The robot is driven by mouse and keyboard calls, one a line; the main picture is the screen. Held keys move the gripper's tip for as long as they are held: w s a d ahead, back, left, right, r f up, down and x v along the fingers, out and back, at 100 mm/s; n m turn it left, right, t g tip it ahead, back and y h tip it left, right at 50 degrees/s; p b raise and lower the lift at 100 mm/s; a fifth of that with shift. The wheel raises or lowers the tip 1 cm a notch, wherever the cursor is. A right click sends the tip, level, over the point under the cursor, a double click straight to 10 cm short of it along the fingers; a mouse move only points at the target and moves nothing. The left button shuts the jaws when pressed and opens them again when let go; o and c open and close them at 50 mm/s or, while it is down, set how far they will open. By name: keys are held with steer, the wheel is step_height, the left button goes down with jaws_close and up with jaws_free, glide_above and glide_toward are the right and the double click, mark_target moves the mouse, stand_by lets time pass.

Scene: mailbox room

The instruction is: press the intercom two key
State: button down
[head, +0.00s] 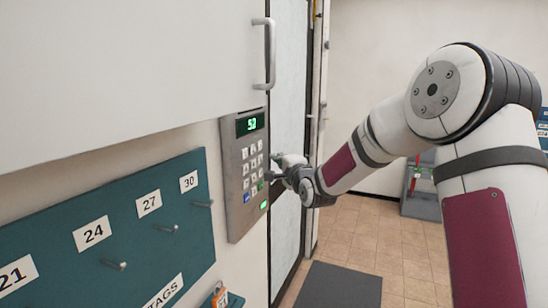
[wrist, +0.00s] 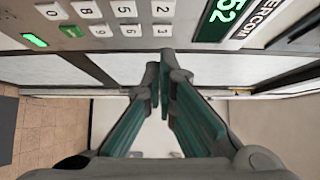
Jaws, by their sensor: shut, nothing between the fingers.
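The intercom (head: 243,190) is a grey metal panel on the wall left of the door, with a lit green display (head: 250,123) above a keypad. In the wrist view the display (wrist: 222,14) shows 52. The two key (wrist: 163,8) is a white key at the top edge of the wrist view, at the end of a row with 5, 8 and 0. My gripper (wrist: 164,66) is shut and empty, its tips below the 3 key (wrist: 163,30) in the picture. In the head view my gripper (head: 273,173) is just right of the keypad; contact cannot be told.
A teal key board (head: 105,235) with hooks and number labels hangs left of the intercom. A door handle (head: 268,52) juts out above it. A dark mat (head: 338,285) lies on the tiled floor. A grey bin or shelf (head: 420,200) stands behind my arm.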

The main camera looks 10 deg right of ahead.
steer(key=s, duration=0.3)
steer(key=shift+s+d, duration=0.3)
steer(key=shift+s, duration=0.1)
steer(key=shift+d, duration=0.1)
